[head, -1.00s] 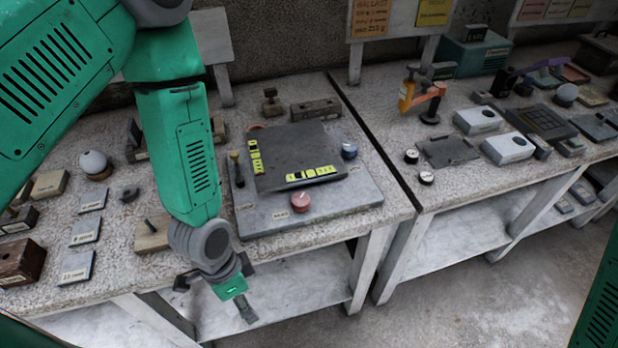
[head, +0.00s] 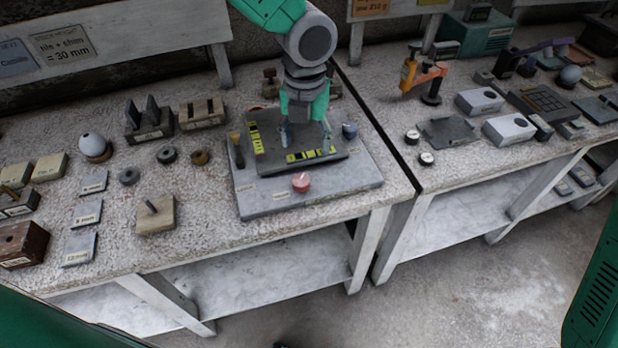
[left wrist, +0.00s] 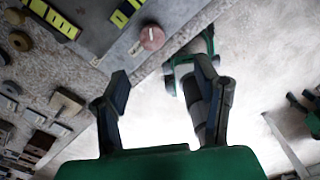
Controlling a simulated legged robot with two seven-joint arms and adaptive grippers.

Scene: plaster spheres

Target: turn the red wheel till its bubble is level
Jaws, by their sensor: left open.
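The red wheel (head: 301,182) sits at the front edge of a grey base plate (head: 365,182). Behind it a dark tilting plate (head: 270,178) carries two yellow bubble vials, one along the front (head: 310,155) and one on the left (head: 256,138). The bubbles are too small to read. My left gripper (head: 305,132) is open and points down over the dark plate, behind the red wheel. In the left wrist view, its spread fingers (left wrist: 160,85) are empty and the red wheel (left wrist: 152,37) shows beyond them.
A wooden block with a peg (head: 155,215) stands left. The bench strip in front of the base plate is clear.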

